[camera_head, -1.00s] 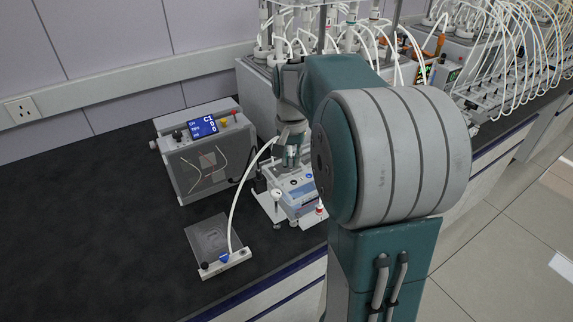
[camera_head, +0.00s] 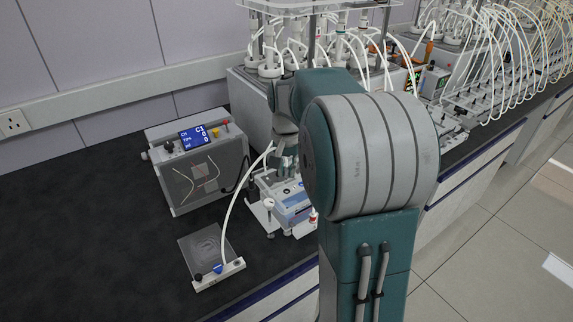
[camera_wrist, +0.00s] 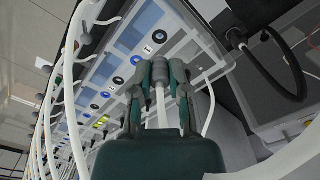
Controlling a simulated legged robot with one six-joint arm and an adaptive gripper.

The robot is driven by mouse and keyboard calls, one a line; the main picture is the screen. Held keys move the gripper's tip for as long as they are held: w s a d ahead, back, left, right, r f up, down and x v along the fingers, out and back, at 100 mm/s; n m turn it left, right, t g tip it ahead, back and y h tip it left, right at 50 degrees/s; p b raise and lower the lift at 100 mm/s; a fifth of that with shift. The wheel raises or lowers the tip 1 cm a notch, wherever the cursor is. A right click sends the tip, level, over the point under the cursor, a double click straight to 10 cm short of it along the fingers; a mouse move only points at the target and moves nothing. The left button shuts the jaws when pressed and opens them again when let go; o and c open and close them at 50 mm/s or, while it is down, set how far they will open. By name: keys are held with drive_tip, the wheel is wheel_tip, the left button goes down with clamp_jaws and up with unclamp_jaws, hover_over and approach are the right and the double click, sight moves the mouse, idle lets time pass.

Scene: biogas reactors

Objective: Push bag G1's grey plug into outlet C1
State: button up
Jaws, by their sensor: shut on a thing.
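My gripper (camera_wrist: 158,78) is shut on a grey plug (camera_wrist: 159,65) in the wrist view, with a white tube running back from the plug between the fingers. The plug's tip is close over a blue and white panel (camera_wrist: 122,43) with a row of round outlets; I cannot tell whether it touches. Small labels sit beside the outlets, too small to read surely, so I cannot tell which is C1. In the head view my gripper (camera_head: 285,163) is partly hidden by my arm. The clear flat bag (camera_head: 205,243) lies on the dark bench, its white tube (camera_head: 232,205) rising to my gripper.
A grey box with a blue screen (camera_head: 195,140) stands left of my gripper. A blue and white device (camera_head: 290,205) is under it. Reactors with many white tubes (camera_head: 350,45) stand behind. The bench at left is clear.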

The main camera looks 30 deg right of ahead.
drive_tip(key=shift+f, duration=1.5)
drive_tip(key=shift+f, duration=1.1)
idle(1.5)
idle(0.3)
drive_tip(key=o, duration=0.8)
drive_tip(key=shift+o, duration=0.2)
drive_tip(key=shift+r, duration=0.1)
wheel_tip(320, 180, up, 12)
drive_tip(key=shift+f, duration=0.15)
drive_tip(key=shift+a, duration=0.1)
